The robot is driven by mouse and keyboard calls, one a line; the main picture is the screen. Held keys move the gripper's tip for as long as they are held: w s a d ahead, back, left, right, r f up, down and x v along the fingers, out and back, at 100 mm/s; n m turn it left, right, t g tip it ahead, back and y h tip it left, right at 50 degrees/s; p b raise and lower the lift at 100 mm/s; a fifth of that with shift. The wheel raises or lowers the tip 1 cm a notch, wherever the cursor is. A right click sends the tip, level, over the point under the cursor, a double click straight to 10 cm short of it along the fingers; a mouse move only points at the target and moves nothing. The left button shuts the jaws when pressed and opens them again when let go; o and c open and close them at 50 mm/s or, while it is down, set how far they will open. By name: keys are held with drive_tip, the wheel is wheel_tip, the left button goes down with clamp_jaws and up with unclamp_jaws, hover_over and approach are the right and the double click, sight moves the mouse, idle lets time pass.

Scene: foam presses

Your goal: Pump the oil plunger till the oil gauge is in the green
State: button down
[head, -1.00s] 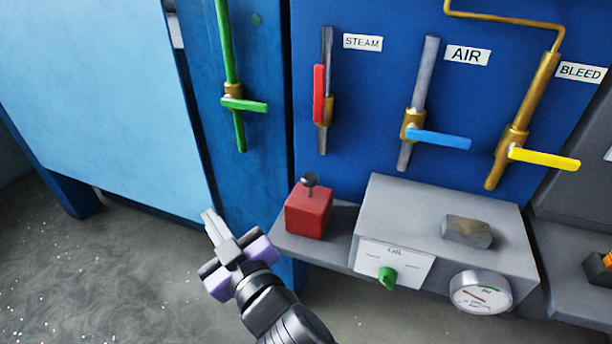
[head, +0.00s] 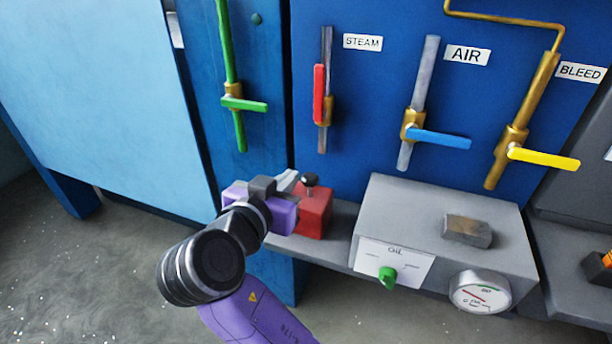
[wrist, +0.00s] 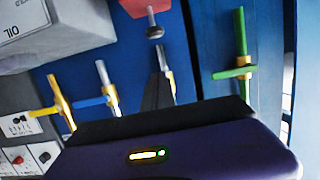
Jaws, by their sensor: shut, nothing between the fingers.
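The oil plunger is a dark round knob (head: 311,180) on a short stem on top of a red block (head: 314,212). In the wrist view the knob (wrist: 154,32) and the red block (wrist: 140,6) show at the top. The oil gauge (head: 480,292) is a round white dial on the front of the grey box; it has red and green marks, but its needle is too small to read. My gripper (head: 287,180) is shut and empty, with its tips just left of the knob. I cannot tell whether they touch it. In the wrist view its dark finger (wrist: 160,92) points up below the knob.
Behind are the red steam lever (head: 319,94), blue air lever (head: 438,138), yellow bleed lever (head: 544,158) and a green lever (head: 244,104).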

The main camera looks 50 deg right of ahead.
drive_tip(key=p, duration=0.2)
hover_over(306, 204)
wheel_tip(306, 204, down, 5)
drive_tip(key=shift+f, duration=0.7)
wheel_tip(306, 204, down, 5)
drive_tip(key=b, duration=0.4)
idle(0.4)
